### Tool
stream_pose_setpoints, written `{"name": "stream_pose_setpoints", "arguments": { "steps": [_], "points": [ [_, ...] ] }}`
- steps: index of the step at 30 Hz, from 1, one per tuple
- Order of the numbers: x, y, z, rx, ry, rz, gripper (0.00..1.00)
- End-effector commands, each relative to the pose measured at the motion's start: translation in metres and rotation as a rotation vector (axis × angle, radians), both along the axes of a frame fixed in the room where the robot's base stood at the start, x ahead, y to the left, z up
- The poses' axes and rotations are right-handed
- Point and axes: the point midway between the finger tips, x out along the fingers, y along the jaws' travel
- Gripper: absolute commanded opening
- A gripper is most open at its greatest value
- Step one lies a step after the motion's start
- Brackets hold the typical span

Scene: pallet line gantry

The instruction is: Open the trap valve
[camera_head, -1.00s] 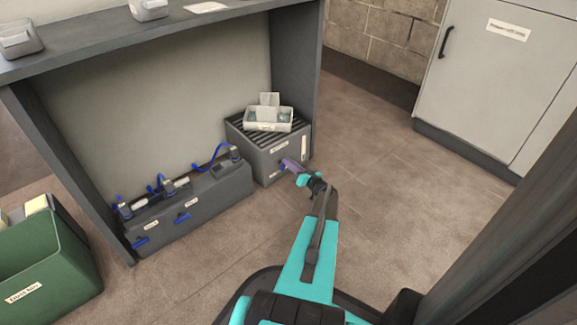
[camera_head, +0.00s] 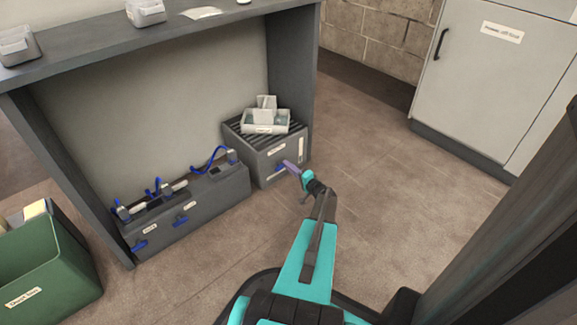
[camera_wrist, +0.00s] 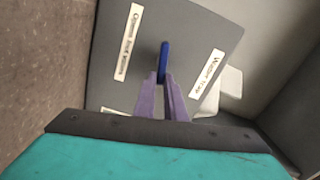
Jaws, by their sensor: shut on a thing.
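The trap valve's blue handle (camera_wrist: 164,62) stands out from the front of a grey box labelled "Water trap" (camera_wrist: 112,68) in the wrist view. My gripper (camera_wrist: 163,80) has its two purple fingers shut on the handle's near end. The handle's far end shows beyond the fingertips, lined up with the fingers. In the head view the grey box (camera_head: 262,163) sits under the bench at its right end. My gripper (camera_head: 289,165) reaches its front face, with a bit of blue handle (camera_head: 280,168) showing beside the fingertips.
A clear tray (camera_head: 265,127) holding small items sits on the box's slatted top. Left of it is a long grey unit (camera_head: 200,207) with blue handles and tubes. A green bin (camera_head: 50,265) stands at front left. A dark post (camera_head: 520,200) rises at right.

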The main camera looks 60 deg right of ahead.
Motion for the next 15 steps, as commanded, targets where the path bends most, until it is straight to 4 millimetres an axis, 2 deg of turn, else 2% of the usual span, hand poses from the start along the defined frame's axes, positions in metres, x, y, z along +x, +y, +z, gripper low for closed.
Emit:
{"name": "stream_pose_setpoints", "arguments": {
  "steps": [7,15],
  "points": [
    [0.0007,0.0011,-0.0038,0.146,-0.048,0.004,0.0],
    [0.0006,0.0012,-0.0058,0.213,-0.07,0.004,0.0]
  ]
}}
